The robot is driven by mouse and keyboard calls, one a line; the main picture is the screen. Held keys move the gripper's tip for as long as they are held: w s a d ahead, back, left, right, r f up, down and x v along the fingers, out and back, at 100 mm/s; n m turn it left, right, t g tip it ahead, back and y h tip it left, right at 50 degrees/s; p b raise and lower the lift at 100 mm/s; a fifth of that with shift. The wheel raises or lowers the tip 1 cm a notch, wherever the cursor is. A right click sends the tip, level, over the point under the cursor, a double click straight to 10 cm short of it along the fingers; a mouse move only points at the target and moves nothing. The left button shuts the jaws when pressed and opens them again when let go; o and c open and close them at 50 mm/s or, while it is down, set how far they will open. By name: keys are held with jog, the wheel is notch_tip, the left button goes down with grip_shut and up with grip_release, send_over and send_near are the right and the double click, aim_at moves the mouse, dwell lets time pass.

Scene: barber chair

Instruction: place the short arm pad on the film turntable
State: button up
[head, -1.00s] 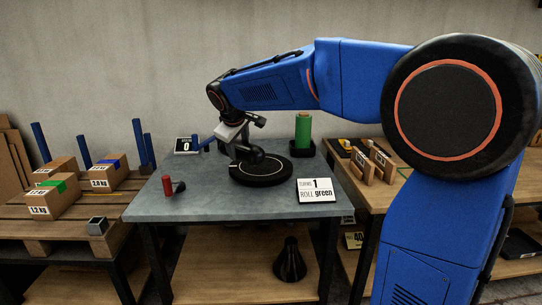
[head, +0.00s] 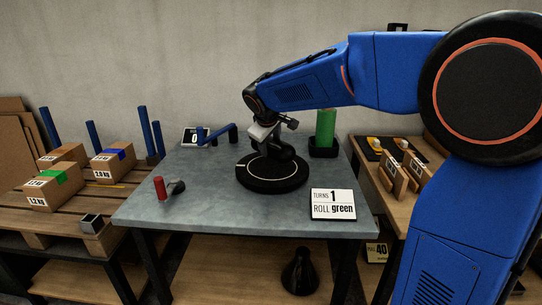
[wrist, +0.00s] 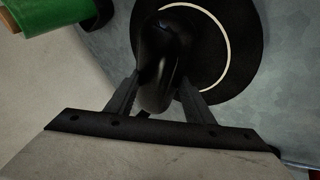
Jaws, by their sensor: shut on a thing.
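The film turntable (head: 248,184) is a flat black disc with a thin white ring, lying on the grey table. It also shows in the wrist view (wrist: 238,80). My gripper (head: 270,146) is above the disc, pointing down. In the wrist view my gripper (wrist: 163,90) has a finger on each side of the short arm pad (wrist: 158,60), a rounded, glossy black piece, and is shut on it. In the head view the dark pad (head: 283,152) is over the disc's middle. I cannot tell whether its underside touches the disc.
A green roll (head: 325,127) stands in a black holder behind right. A sign (head: 333,204) reads "TURNS 1 ROLL green". The table's front left is mostly clear.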

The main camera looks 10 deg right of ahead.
aim_at(270, 150)
jog(key=shift+f, duration=2.05)
jog(key=shift+f, duration=0.1)
jog(key=o, duration=1.5)
jog(key=shift+o, duration=0.2)
jog(key=v, duration=1.2)
jog(key=s+d+f+m+g, duration=0.15)
jog(key=s+d, duration=0.25)
jog(key=s, duration=0.5)
jog(key=s+d+f+m, duration=0.2)
jog(key=s+d+f, duration=0.15)
jog(key=s, duration=0.45)
jog(key=s+d+f+m+y, duration=0.1)
jog(key=s+f+m, duration=0.1)
jog(key=s+f, duration=0.3)
jog(key=s+d+f+m+y, duration=0.1)
jog(key=s+f, duration=0.4)
jog(key=s, duration=0.8)
jog(key=shift+s+d+m, duration=0.3)
jog(key=shift+s+m, duration=0.1)
jog(key=shift+m, duration=0.05)
